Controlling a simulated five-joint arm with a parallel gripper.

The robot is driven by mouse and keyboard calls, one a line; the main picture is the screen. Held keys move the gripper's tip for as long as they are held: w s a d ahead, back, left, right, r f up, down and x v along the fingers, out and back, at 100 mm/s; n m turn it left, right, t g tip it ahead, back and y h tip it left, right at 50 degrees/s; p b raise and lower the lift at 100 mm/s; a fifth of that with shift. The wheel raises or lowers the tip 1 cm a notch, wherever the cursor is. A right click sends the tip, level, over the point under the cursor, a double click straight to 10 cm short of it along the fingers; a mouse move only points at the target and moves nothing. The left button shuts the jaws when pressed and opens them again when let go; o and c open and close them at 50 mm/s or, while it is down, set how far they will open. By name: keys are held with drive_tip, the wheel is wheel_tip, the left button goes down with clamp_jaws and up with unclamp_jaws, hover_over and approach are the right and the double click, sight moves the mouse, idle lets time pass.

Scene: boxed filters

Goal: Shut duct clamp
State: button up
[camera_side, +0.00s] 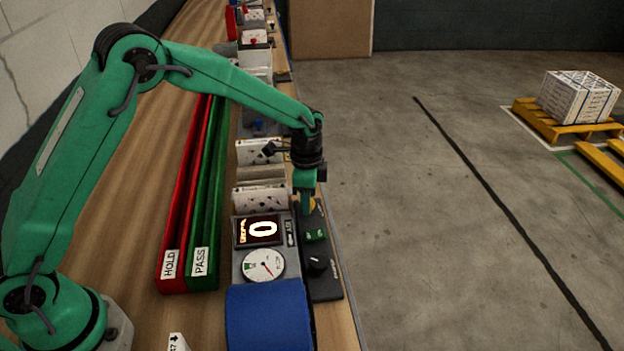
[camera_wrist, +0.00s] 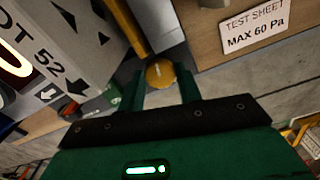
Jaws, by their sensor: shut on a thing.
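The duct clamp's yellow lever (camera_wrist: 125,25) runs down from the top of the wrist view, and a round yellow knob (camera_wrist: 160,73) sits near its lower end. My gripper (camera_wrist: 163,88) has its green fingers on both sides of this knob and is shut on it. In the side view my gripper (camera_side: 306,204) points down at the right edge of the bench unit, just behind the black control box. Only a little yellow shows there beside the fingers. The rest of the clamp is hidden, so I cannot tell its position.
A lit display (camera_side: 259,231) reads 0 above a round gauge (camera_side: 264,265). The black control box (camera_side: 325,285) has a green button and a dial. A blue part (camera_side: 268,318) stands in front. Red HOLD (camera_side: 172,265) and green PASS (camera_side: 201,262) channels lie left. Boxed filters (camera_side: 260,197) stand behind.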

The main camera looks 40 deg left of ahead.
drive_tip(key=shift+m, duration=0.9)
drive_tip(key=o, duration=1)
drive_tip(key=shift+r, duration=0.1)
drive_tip(key=shift+r, duration=3.85)
